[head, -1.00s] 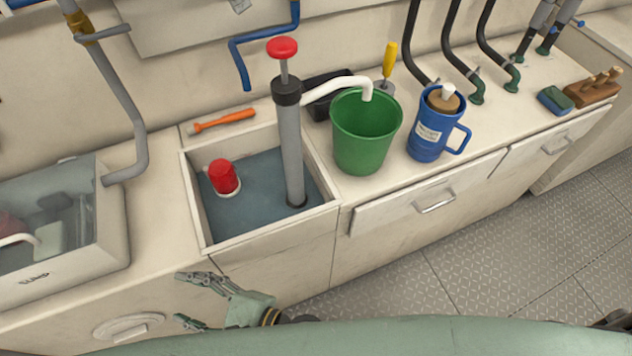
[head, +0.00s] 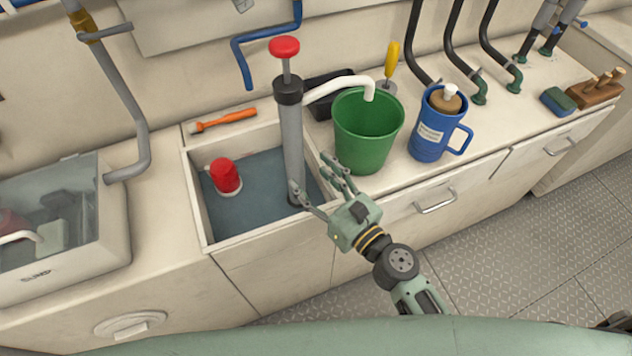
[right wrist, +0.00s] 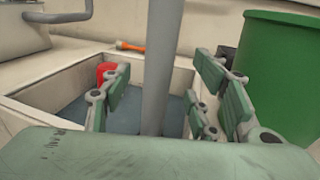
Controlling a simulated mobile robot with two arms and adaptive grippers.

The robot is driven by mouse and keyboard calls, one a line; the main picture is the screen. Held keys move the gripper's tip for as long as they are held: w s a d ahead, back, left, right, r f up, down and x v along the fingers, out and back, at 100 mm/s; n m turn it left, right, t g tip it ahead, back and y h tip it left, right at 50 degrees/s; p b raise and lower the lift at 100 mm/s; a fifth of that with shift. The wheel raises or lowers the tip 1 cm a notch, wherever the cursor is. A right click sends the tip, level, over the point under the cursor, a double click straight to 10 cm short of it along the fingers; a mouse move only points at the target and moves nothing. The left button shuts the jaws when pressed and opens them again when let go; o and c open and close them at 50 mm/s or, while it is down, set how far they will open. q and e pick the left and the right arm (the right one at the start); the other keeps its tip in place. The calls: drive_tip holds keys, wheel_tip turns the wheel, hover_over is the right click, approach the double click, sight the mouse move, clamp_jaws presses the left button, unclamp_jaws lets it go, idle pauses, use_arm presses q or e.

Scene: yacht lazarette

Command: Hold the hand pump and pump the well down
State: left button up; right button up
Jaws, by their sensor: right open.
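The hand pump (head: 291,130) stands nearly upright in the well, with a grey tube, a black collar and a red knob (head: 284,47) on a raised rod. Its white spout (head: 335,86) reaches over the green bucket (head: 366,132). The square well (head: 265,231) holds bluish water and a red float-like part (head: 225,176). My right gripper (head: 312,176) is open at the tube's lower part. In the right wrist view the pump tube (right wrist: 158,60) stands between the spread fingers, with gaps showing on both sides. My left gripper is not in view.
A blue jug (head: 430,140) stands right of the bucket. An orange-handled tool (head: 222,121) lies behind the well. A clear sump box (head: 75,262) stands left. A yellow-handled tool (head: 391,58) and black hoses (head: 455,50) are at the back. The counter's front edge is close below.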

sight(300, 165)
drive_tip(key=x, duration=0.6)
drive_tip(key=shift+w+a, duration=0.15)
drive_tip(key=shift+w, duration=0.05)
drive_tip(key=shift+c, duration=0.5)
clamp_jaws()
